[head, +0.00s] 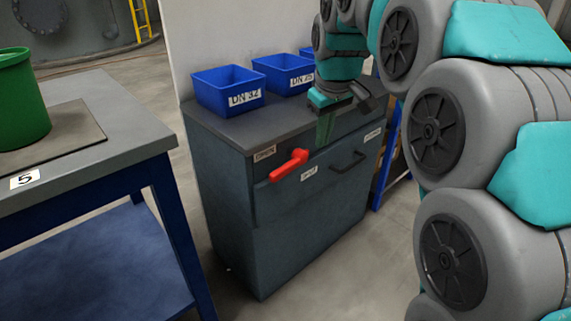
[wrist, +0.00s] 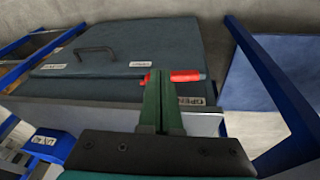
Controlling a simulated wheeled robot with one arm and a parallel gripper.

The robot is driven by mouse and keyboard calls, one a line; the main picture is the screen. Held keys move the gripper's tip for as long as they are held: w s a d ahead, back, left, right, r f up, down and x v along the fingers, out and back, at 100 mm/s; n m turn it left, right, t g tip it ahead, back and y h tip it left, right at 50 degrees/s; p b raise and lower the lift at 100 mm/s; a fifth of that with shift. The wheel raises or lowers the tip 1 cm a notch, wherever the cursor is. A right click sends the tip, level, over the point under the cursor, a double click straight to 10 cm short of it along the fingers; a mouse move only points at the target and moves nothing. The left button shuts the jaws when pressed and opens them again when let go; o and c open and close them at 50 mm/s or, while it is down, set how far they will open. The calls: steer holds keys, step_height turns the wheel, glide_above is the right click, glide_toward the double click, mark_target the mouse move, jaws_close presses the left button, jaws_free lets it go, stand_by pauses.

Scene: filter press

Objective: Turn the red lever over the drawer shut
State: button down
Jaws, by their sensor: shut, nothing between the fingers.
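The red lever (head: 288,166) is on the front of the dark grey cabinet (head: 262,220). Its arm slants down to the left, below the label reading OPEN (head: 264,153). The drawer front (head: 335,172) has a black handle (head: 348,160) to the right of the lever. My gripper (head: 325,130) is shut and empty, its green fingers pointing down near the cabinet's top front edge, right of and above the lever. In the wrist view the fingers (wrist: 163,104) cross in front of the red lever (wrist: 187,76) and hide part of it. I cannot tell whether they touch.
Blue bins (head: 229,90) stand on the cabinet top, behind my gripper. A blue-legged table (head: 125,130) with a green bucket (head: 20,97) stands to the left, with a floor gap before the cabinet. A blue frame (head: 388,155) stands right of the cabinet.

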steer(key=n+y+b, duration=0.1)
steer(key=n+b, duration=0.1)
glide_toward(283, 167)
steer(key=shift+g, duration=0.3)
steer(key=x, duration=0.4)
steer(key=shift+w+a+f, duration=0.15)
steer(key=shift+w+f, duration=0.2)
steer(key=shift+x, duration=0.85)
steer(key=shift+s+b, duration=0.1)
steer(key=shift+b, duration=0.2)
